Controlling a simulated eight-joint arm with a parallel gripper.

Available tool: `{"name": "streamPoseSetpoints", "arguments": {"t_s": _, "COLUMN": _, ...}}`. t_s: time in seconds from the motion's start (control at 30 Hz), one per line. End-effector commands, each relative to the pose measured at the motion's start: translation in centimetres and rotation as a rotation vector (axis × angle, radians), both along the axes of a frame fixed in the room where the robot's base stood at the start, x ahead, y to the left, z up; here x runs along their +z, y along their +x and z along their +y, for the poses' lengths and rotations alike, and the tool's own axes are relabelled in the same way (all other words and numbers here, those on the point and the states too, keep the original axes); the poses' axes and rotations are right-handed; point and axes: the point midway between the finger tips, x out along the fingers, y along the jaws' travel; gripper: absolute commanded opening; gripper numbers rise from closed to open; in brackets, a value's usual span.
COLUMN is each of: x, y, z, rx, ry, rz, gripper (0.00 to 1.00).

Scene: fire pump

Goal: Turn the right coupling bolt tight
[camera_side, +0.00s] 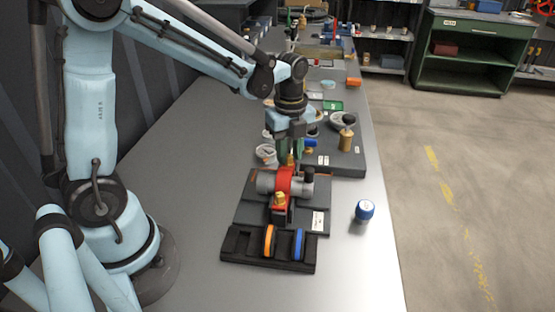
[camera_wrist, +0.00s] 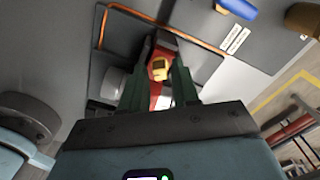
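The pump, a red ring (camera_side: 285,181) with a grey cylindrical body, sits on a dark base plate in the side view. A brass bolt (camera_side: 279,200) stands on its near side. In the wrist view, a brass bolt head (camera_wrist: 158,68) sits on a red part, between and a little beyond my green fingers. I cannot tell whether both views show the same bolt. My gripper (camera_wrist: 158,80) is open, with a gap between its fingers; contact with the bolt is not visible. In the side view my gripper (camera_side: 290,158) points down at the far side of the pump.
A black tray (camera_side: 236,243) holds an orange disc (camera_side: 269,241) and a blue disc (camera_side: 298,244) in front of the pump. A blue-capped jar (camera_side: 365,211) stands to the right. A brass cylinder (camera_side: 346,140) and other parts crowd the bench behind. The front-left bench is clear.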

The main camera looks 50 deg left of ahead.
Motion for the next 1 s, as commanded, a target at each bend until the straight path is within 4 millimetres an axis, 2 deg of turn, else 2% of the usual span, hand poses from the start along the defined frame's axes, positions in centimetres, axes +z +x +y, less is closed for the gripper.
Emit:
{"name": "streamPoseSetpoints", "arguments": {"t_s": 0.07, "x": 0.0, "y": 0.0, "z": 0.0, "rx": 0.0, "ry": 0.0, "rz": 0.0, "gripper": 0.41}}
{"name": "streamPoseSetpoints", "arguments": {"t_s": 0.47, "x": 0.6, "y": 0.0, "z": 0.0, "rx": 0.001, "ry": 0.0, "rz": 0.0, "gripper": 0.41}}
{"name": "streamPoseSetpoints", "arguments": {"t_s": 0.67, "x": 3.2, "y": 0.0, "z": 0.0, "rx": 0.001, "ry": 0.0, "rz": 0.0, "gripper": 0.41}}
{"name": "streamPoseSetpoints", "arguments": {"t_s": 1.0, "x": 8.9, "y": 0.0, "z": 0.0, "rx": 0.001, "ry": 0.0, "rz": 0.0, "gripper": 0.41}}
